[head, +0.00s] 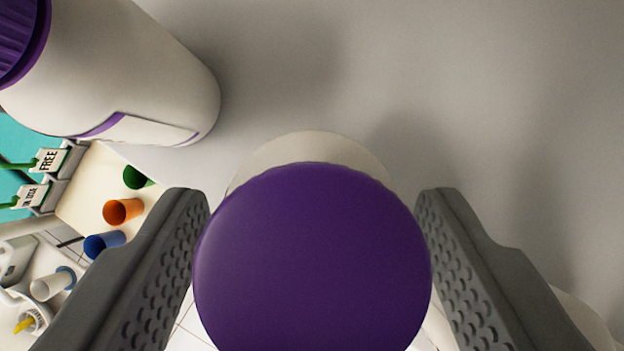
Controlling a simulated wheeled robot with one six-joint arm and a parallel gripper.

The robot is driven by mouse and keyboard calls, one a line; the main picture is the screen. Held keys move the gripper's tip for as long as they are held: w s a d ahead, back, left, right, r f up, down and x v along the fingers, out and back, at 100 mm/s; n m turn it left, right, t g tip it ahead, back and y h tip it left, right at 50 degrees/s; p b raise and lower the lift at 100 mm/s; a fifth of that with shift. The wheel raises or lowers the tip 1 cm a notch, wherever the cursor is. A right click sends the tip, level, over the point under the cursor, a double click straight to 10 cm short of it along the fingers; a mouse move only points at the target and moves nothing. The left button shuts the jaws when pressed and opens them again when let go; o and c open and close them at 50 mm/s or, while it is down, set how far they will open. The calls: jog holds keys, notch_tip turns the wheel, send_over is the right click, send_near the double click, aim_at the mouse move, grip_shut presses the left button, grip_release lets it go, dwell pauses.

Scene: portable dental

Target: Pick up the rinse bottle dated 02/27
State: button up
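A pale bottle with a wide purple cap (312,265) stands cap-end toward me in the head view. Only a strip of its pale body (312,150) shows beyond the cap. The two dark fingers of my gripper (312,196) lie on either side of it, and the cap's outline meets both finger edges. I cannot tell whether they press on it. A second pale bottle (150,70) with a purple cap and a purple-edged label is at the upper left, apart from the gripper. No date shows on either bottle.
A pale rounded object (588,318) is partly visible at the lower right. The grey surface (480,80) at upper right is bare.

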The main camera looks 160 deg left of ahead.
jog(key=c, duration=0.8)
jog(key=shift+r, duration=0.15)
jog(key=shift+c, duration=0.2)
